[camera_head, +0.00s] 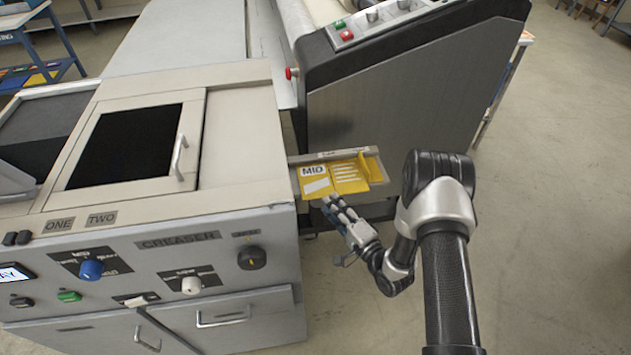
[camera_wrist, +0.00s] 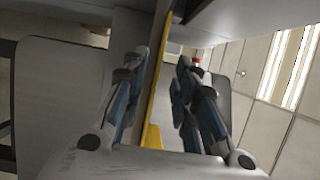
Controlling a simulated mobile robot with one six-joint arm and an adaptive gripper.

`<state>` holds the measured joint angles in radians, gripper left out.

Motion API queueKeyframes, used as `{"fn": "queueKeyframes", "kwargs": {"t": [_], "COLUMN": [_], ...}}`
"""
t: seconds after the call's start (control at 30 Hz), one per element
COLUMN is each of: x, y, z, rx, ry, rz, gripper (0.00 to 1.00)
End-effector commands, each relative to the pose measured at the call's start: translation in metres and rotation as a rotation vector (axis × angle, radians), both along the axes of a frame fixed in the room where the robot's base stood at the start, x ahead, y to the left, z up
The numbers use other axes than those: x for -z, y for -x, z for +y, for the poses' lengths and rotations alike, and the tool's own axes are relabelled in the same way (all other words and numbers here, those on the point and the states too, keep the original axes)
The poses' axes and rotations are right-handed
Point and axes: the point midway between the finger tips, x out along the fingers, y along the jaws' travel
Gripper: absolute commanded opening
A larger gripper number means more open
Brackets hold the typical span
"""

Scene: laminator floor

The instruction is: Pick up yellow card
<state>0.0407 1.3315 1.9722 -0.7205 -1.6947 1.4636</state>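The yellow card (camera_head: 347,172) lies in a shallow tray (camera_head: 376,160) on the right side of the creaser. It has a white "MID" label and pale lines on its face. My gripper (camera_head: 333,204) is at the card's near edge, reaching in from the front right. In the wrist view the card shows edge-on as a thin yellow strip (camera_wrist: 153,134). My gripper's fingers (camera_wrist: 160,76) stand on either side of this strip, with a gap between them. The gripper is open, and the card is not clamped.
The creaser (camera_head: 235,160), with knobs and drawers, stands on the left, close to the tray. A large grey machine (camera_head: 400,100) with a red button is behind the tray. A blue table (camera_head: 35,40) stands at the far left. The floor (camera_head: 560,200) on the right is clear.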

Motion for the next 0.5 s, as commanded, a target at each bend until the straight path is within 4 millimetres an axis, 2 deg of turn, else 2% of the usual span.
{"fn": "queueKeyframes", "kwargs": {"t": [0.2, 0.43, 0.5], "x": [0.001, 0.001, 0.001], "y": [-0.018, -0.019, -0.019], "z": [0.015, 0.015, 0.015], "rx": [0.0, 0.0, 0.0], "ry": [0.001, 0.0, 0.0], "rz": [0.001, 0.002, 0.002], "gripper": [0.27, 0.27, 0.22]}}
